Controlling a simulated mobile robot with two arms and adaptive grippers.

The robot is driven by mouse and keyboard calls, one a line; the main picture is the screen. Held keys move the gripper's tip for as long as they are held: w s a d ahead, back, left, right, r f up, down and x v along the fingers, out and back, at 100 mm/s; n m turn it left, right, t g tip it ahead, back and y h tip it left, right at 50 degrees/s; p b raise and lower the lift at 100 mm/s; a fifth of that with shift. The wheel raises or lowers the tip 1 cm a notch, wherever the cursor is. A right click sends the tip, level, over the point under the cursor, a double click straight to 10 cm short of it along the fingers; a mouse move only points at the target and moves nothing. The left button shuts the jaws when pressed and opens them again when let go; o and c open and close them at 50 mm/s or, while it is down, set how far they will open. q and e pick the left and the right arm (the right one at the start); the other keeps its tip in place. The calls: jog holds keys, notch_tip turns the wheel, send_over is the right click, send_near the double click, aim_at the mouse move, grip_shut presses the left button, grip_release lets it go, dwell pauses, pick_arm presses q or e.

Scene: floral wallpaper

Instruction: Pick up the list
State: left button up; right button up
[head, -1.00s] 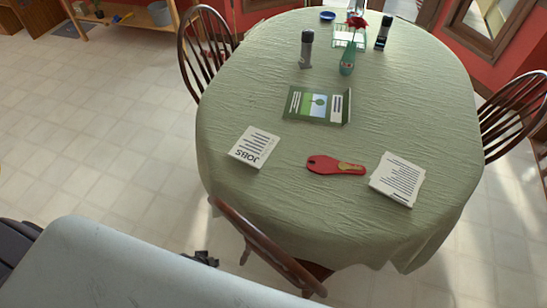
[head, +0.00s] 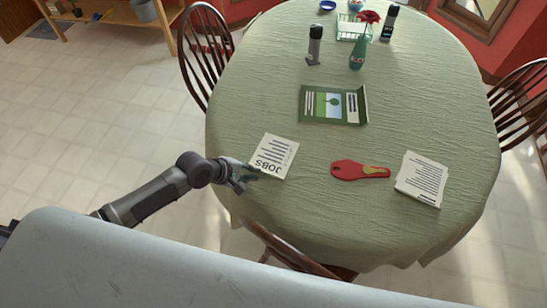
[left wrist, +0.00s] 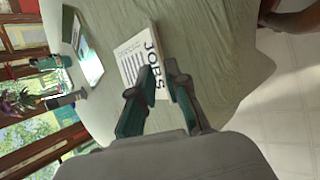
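A white pad headed JOBS with printed lines (head: 274,156) lies flat near the left front edge of the green-clothed table. It also shows in the left wrist view (left wrist: 132,57), beyond my fingers. My left gripper (head: 246,177) is at the pad's near left corner. In the left wrist view the fingers (left wrist: 158,76) are apart, with the pad's headed end showing between and past their tips; I cannot tell whether they touch it. A second white printed pad (head: 421,180) lies at the right front of the table. My right gripper is not in view.
A red flat object (head: 347,170) lies between the two pads. A green booklet (head: 333,104) stands mid-table, with a grey-black bottle (head: 314,45) and a green vase (head: 357,55) behind. Chairs surround the table; one chair back (head: 285,250) is close below my gripper.

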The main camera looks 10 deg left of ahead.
aim_at(264, 178)
pick_arm(q)
jog(key=shift+w+d+f, duration=0.15)
jog(key=shift+w+f, duration=0.2)
jog(key=shift+f, duration=0.05)
jog(key=shift+w+f, duration=0.1)
jog(key=shift+f, duration=0.1)
jog(key=shift+w+f, duration=0.2)
jog(key=x, duration=0.3)
jog(key=shift+w+d+f, duration=0.1)
jog(key=shift+d+f, duration=0.05)
jog(key=shift+d, duration=0.15)
jog(key=shift+w+d+f, duration=0.2)
jog(key=shift+w+f, duration=0.05)
jog(key=shift+f, duration=0.15)
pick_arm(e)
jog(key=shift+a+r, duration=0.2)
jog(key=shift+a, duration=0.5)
pick_arm(q)
grip_shut()
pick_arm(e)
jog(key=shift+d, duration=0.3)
pick_arm(q)
jog(key=shift+r, duration=0.1)
